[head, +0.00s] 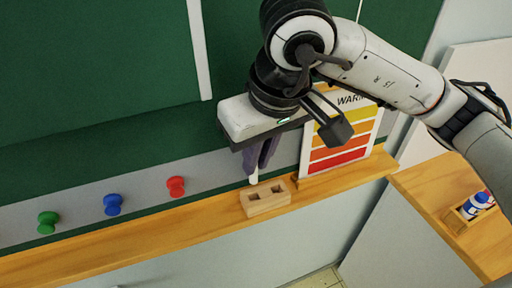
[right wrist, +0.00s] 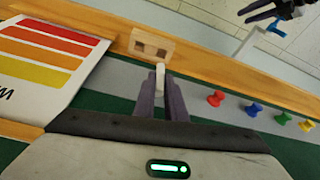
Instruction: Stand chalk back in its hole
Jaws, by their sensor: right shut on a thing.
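My right gripper (head: 256,170) is shut on a white piece of chalk (head: 253,180), which points down from between the fingertips. The chalk also shows in the right wrist view (right wrist: 160,76), its end sticking out past the dark fingers. A small wooden block (head: 265,203) with two dark, empty-looking holes sits on the wooden ledge. In the head view the chalk's lower end is just above and behind the block's left part, apparently apart from it. In the right wrist view the block (right wrist: 165,52) lies just beyond the chalk. My left gripper (right wrist: 262,12) shows small at the top right there; its opening is unclear.
The ledge (head: 150,238) runs below the green chalkboard (head: 95,70). Red (head: 176,187), blue (head: 113,204) and green (head: 47,222) pins sit left of the block. A colour-striped warning poster (head: 340,135) stands close on the right. A wooden cabinet (head: 430,205) with a small bottle holder is far right.

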